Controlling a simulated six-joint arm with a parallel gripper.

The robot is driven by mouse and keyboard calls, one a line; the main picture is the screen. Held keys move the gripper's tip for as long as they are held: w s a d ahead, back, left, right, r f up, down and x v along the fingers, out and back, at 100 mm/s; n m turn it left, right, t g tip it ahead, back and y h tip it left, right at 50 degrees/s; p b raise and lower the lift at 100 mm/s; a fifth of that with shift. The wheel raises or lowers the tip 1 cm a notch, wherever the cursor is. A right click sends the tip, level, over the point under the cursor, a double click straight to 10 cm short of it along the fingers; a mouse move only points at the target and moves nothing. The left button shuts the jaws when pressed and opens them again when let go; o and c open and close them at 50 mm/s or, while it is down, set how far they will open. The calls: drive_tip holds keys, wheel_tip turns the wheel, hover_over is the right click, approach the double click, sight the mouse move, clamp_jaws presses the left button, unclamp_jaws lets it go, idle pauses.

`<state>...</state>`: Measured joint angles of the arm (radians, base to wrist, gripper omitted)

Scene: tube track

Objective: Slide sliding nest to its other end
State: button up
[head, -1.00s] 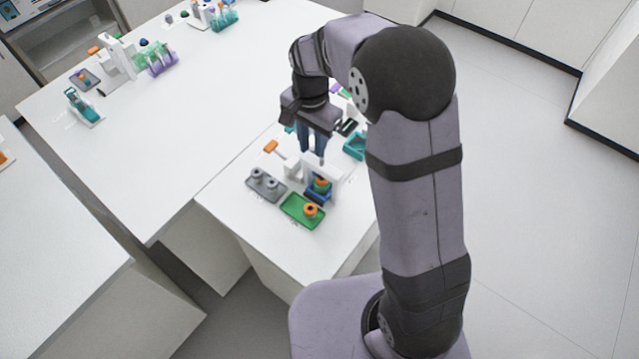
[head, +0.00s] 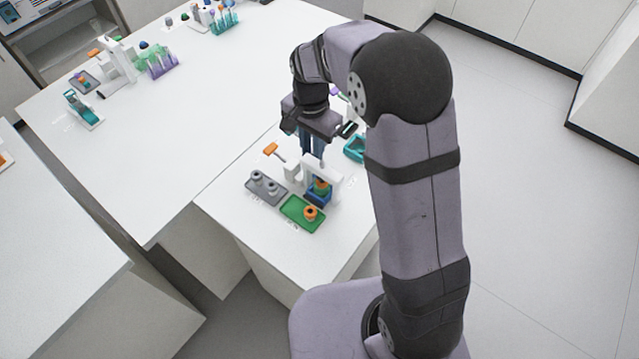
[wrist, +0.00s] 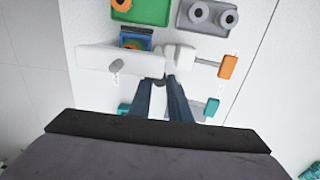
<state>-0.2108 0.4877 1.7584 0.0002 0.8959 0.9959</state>
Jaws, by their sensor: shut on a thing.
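The blue nest (head: 318,195) holds a piece with green and orange parts. It sits under the white gate-like frame (head: 332,174) on the near table. I take this nest for the sliding nest. It also shows in the wrist view (wrist: 135,41), beyond the white frame's top bar. My gripper (head: 314,156) points down just behind the frame. In the wrist view its two dark blue fingers (wrist: 161,80) close on a small grey part beside the frame. Whether that part belongs to the nest is hidden.
A green tray (head: 292,218) with an orange ring piece and a grey tray (head: 278,197) with two grey pieces lie in front. An orange handle (head: 270,149) stands left of my gripper. A teal tray (head: 353,150) is to the right. The table's front is clear.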

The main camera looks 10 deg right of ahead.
drive_tip(key=shift+w+d+p, duration=1.15)
drive_tip(key=shift+w+d, duration=1.35)
drive_tip(key=o, duration=0.6)
drive_tip(key=shift+o, duration=0.2)
wheel_tip(320, 180, up, 5)
drive_tip(key=p, duration=0.4)
